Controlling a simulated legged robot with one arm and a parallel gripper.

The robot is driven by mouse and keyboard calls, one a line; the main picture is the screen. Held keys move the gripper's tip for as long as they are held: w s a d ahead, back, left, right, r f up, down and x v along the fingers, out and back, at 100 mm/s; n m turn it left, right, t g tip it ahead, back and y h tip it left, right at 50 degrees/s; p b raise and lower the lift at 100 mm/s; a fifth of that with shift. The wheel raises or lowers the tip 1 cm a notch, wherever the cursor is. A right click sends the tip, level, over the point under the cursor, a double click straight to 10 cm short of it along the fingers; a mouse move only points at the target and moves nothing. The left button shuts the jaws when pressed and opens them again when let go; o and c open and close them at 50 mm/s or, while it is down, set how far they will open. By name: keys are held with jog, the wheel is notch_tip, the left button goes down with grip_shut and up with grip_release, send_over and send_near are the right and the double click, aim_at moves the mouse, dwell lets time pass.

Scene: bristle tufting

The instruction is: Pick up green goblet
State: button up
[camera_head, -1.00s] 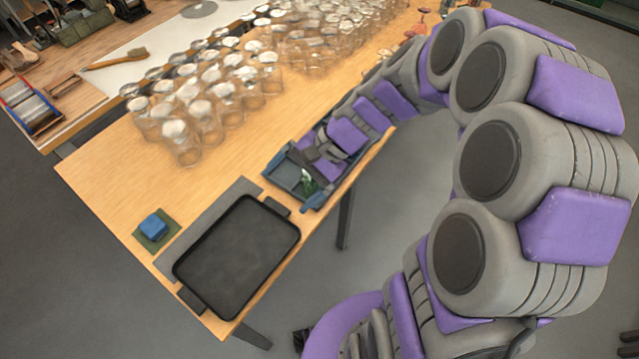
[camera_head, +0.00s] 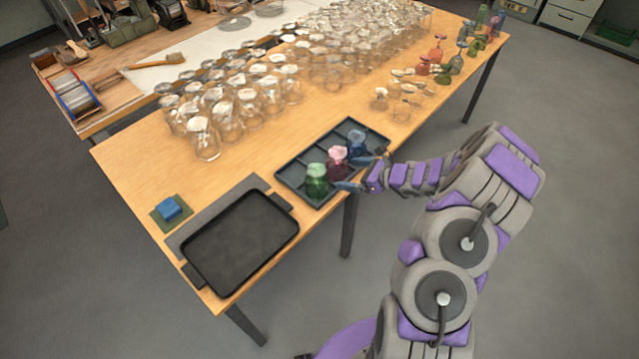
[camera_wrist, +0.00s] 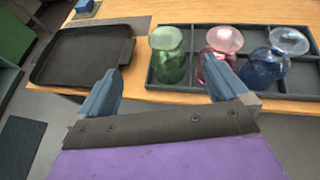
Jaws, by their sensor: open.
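A green goblet (camera_head: 316,182) stands upright in the front left part of a dark divided tray (camera_head: 290,176) near the table's front edge. It also shows in the wrist view (camera_wrist: 168,62). A pink goblet (camera_head: 337,160) and a blue goblet (camera_head: 357,142) stand in a row beside it, also seen in the wrist view as pink (camera_wrist: 220,45) and blue (camera_wrist: 265,65). My gripper (camera_head: 358,184) is open and empty, at the tray's near side. In the wrist view its blue fingers (camera_wrist: 162,82) are apart, with the green goblet beyond the gap between them. The right finger overlaps the pink goblet.
A black pan (camera_head: 242,243) lies left of the tray, with a blue block (camera_head: 168,208) on a green pad behind it. Many clear glasses (camera_head: 250,105) crowd the back. More coloured goblets (camera_head: 455,62) stand at the table's far right.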

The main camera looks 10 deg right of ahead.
aim_at(314, 170)
jog(key=x, duration=0.4)
jog(key=b+x, duration=0.1)
jog(key=x, duration=0.6)
jog(key=shift+w+d+f+b, duration=0.1)
jog(key=shift+w+f+b, duration=0.25)
jog(key=shift+f, duration=0.2)
jog(key=shift+w+a+f, duration=0.15)
jog(key=shift+w+a, duration=0.15)
jog(key=shift+a, duration=0.25)
jog(key=x, duration=0.3)
jog(key=shift+w+d+f+b, duration=0.15)
jog(key=shift+w+f+b, duration=0.1)
jog(key=shift+b, duration=0.15)
jog(key=shift+w+f, duration=0.1)
jog(key=shift+w, duration=0.25)
jog(key=shift+a, duration=0.3)
jog(key=shift+c, duration=0.3)
jog(key=shift+a, duration=0.1)
jog(key=c, duration=1.3)
